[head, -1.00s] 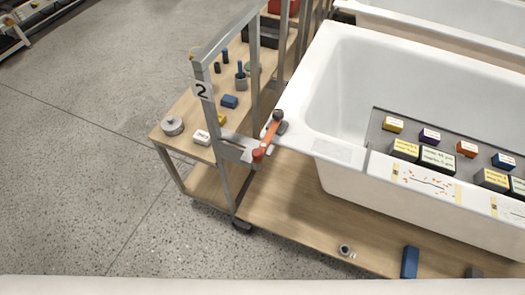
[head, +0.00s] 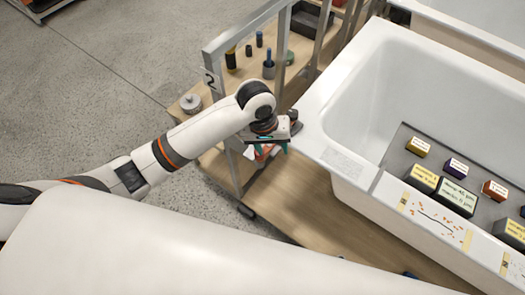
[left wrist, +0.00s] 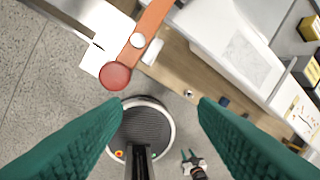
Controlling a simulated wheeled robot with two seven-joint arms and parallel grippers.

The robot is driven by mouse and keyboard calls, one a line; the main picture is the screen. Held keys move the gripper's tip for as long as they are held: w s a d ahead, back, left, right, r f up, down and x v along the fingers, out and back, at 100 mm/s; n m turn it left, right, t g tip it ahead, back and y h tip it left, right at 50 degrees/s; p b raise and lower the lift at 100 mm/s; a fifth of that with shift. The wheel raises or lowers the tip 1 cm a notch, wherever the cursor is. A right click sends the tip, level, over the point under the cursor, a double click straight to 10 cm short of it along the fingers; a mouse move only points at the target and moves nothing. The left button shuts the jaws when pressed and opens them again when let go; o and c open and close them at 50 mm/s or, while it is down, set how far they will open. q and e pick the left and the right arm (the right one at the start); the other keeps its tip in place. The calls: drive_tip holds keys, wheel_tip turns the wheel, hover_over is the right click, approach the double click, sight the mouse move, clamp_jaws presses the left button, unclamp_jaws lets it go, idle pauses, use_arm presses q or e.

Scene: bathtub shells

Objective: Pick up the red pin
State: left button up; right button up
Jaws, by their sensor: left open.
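The red pin (left wrist: 115,75) shows a round head in the left wrist view, at the lower end of an orange bar (left wrist: 155,18) by a white bracket plate (left wrist: 92,58). My left gripper (left wrist: 161,103) is open and empty, its two green fingers apart; the pin head appears beyond the fingertips, left of the middle of the gap. In the head view my left gripper (head: 268,145) hangs over the bracket on the cart frame and mostly hides the pin. A small claw, probably my right gripper (left wrist: 192,160), shows far below; its opening is too small to judge.
The metal cart frame (head: 212,105) marked 2 stands beside the pin. A white bathtub (head: 335,150) is to the right, with labelled blocks (head: 458,197) on a grey tray. A wooden shelf (head: 290,205) lies below. Several small parts stand on the cart behind.

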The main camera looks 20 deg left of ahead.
use_arm(q)
wheel_tip(320, 180, up, 5)
drive_tip(key=w+a+n+y, duration=0.2)
drive_tip(key=a, duration=0.1)
drive_tip(key=p, duration=0.1)
hover_over(260, 157)
drive_tip(key=w, duration=0.2)
drive_tip(key=shift+g, duration=0.4)
wheel_tip(260, 157, down, 6)
drive_tip(key=shift+w+r, duration=0.1)
drive_tip(key=shift+r, duration=0.15)
drive_tip(key=f, duration=0.1)
drive_tip(key=f+p, duration=0.1)
drive_tip(key=f, duration=0.1)
drive_tip(key=s+f, duration=0.1)
drive_tip(key=shift+a+f+p, duration=0.3)
drive_tip(key=shift+f+p, duration=0.1)
drive_tip(key=shift+w+f, duration=0.1)
drive_tip(key=shift+f, duration=0.25)
drive_tip(key=shift+c, duration=0.5)
drive_tip(key=c, duration=1)
drive_tip(key=shift+o, duration=0.2)
drive_tip(key=shift+r, duration=0.1)
